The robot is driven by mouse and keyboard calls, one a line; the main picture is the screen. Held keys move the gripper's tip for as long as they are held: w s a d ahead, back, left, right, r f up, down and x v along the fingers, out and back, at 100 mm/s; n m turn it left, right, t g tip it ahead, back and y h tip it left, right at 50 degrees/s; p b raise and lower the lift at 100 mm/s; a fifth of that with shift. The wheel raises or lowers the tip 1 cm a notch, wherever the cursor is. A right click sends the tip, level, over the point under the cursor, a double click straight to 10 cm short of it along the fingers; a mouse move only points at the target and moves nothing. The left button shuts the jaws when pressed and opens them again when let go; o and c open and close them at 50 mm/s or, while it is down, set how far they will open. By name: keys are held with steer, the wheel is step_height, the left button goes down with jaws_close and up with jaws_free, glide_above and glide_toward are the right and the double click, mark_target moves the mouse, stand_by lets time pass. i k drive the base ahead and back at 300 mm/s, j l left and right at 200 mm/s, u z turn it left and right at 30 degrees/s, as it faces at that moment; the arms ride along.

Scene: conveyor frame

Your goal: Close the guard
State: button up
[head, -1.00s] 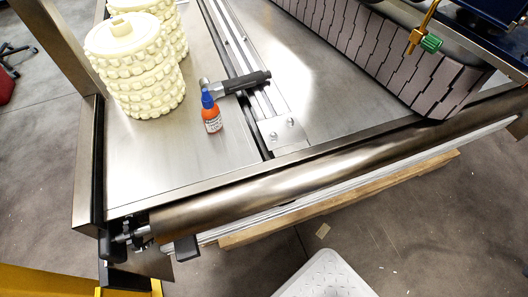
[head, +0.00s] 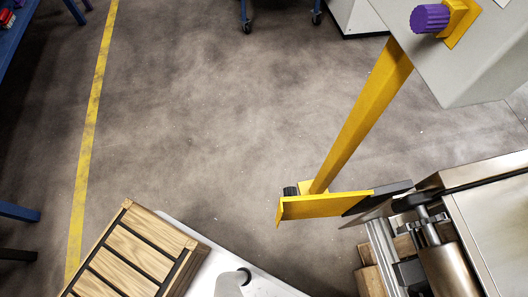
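A bent yellow plate (head: 325,205) sticks out from the end of the conveyor frame (head: 500,225) in the head view. It may be the guard, but I cannot tell for sure. A dark piece (head: 377,198) joins its right end near the frame's corner. The plate's left end stands out over the floor, away from the frame. A metal roller (head: 447,268) at the frame's end is exposed, and the lower right is cut off by the picture edge. My gripper is not in view.
A yellow post (head: 362,115) rises behind the plate to a grey box (head: 450,50) with a purple knob (head: 430,18). A slatted wooden box (head: 130,255) is at the lower left. The floor (head: 220,120) between the yellow line and the post is clear.

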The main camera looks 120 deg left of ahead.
mark_target(322, 206)
steer(key=u, duration=0.5)
steer(key=l+u, duration=0.1)
steer(key=u, duration=0.85)
steer(key=k+u, duration=0.1)
steer(key=u, duration=0.35)
steer(key=l+u, duration=0.1)
steer(key=u, duration=0.35)
steer(key=l+u, duration=0.15)
steer(key=u, duration=0.3)
steer(key=k+l+z, duration=0.1)
steer(key=z, duration=0.3)
steer(key=k+l+z, duration=0.2)
steer(key=z, duration=0.15)
steer(key=k, duration=0.1)
